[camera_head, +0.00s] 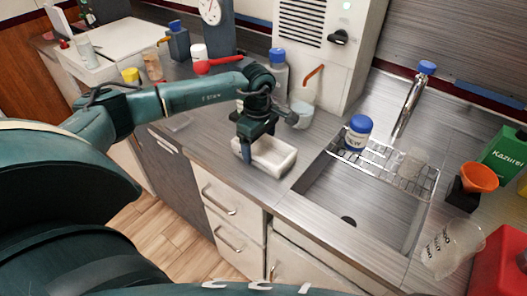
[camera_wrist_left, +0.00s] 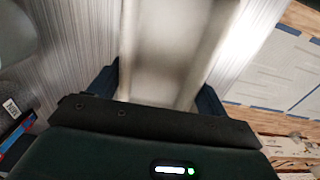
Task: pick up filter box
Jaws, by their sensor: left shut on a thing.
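The filter box, a white open-topped tray-like box (camera_head: 270,157), is at the front edge of the grey counter, left of the sink. My left gripper (camera_head: 247,152) points down over its left end and is shut on it. In the left wrist view the pale box (camera_wrist_left: 172,50) runs between the two dark blue fingers of my left gripper (camera_wrist_left: 157,90). I cannot tell whether the box still touches the counter. My right gripper is not in view.
The sink (camera_head: 350,205) with a wire rack and a blue-lidded jar (camera_head: 358,132) lies to the right. Behind the box stand a grey blue-capped bottle (camera_head: 278,75), a cup (camera_head: 301,113) and a white machine (camera_head: 330,50). Drawers (camera_head: 228,200) are below.

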